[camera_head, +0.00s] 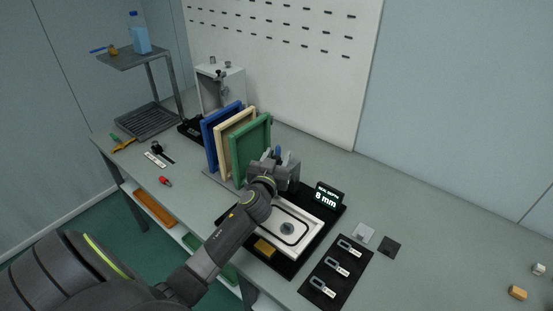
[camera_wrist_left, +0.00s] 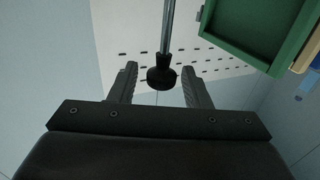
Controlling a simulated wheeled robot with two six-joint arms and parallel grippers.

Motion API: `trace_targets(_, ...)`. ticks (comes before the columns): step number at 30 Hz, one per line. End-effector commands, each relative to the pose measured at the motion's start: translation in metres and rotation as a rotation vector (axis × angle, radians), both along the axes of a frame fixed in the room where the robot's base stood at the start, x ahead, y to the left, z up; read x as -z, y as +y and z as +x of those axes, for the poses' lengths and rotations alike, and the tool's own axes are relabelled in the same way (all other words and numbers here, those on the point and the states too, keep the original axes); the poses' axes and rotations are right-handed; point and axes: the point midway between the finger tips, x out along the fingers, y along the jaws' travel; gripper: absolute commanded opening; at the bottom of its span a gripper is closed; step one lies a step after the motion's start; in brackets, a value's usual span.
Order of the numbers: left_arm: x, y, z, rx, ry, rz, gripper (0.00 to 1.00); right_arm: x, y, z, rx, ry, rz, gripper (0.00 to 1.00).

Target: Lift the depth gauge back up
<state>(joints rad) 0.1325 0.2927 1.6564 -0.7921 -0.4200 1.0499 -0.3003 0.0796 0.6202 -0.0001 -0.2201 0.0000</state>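In the left wrist view a dark round knob (camera_wrist_left: 161,76) on a thin metal rod (camera_wrist_left: 167,28), apparently the depth gauge, shows between the fingers of my left gripper (camera_wrist_left: 160,85). The fingers are open, with a gap on each side of the knob. In the head view my left gripper (camera_head: 287,165) is beside the green frame, above the far side of the white grooved plate (camera_head: 300,236); the gauge is largely hidden there. A grey round piece (camera_head: 287,228) is in the middle of the plate. A black display (camera_head: 327,196) reads "SEAL DEPTH 8 mm". My right gripper is not in view.
A green frame (camera_head: 246,153), a cream frame and a blue frame (camera_head: 213,137) stand upright left of my gripper. A black mat (camera_head: 336,272) with several labelled pieces lies right of the plate. The bench is mostly clear farther right.

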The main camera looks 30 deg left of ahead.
Motion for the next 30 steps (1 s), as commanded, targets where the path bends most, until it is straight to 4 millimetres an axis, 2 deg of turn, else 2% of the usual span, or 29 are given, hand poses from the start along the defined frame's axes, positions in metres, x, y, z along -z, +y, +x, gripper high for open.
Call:
trace_targets(9,0.003,0.0,-0.002,-0.002,0.005,-0.003,0.44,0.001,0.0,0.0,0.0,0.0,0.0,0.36)
trace_targets(14,0.005,-0.004,-0.015,-0.002,0.005,-0.003,0.44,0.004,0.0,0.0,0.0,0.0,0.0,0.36)
trace_targets(30,0.006,-0.035,-0.112,-0.002,0.004,-0.006,0.44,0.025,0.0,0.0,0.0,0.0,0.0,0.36)
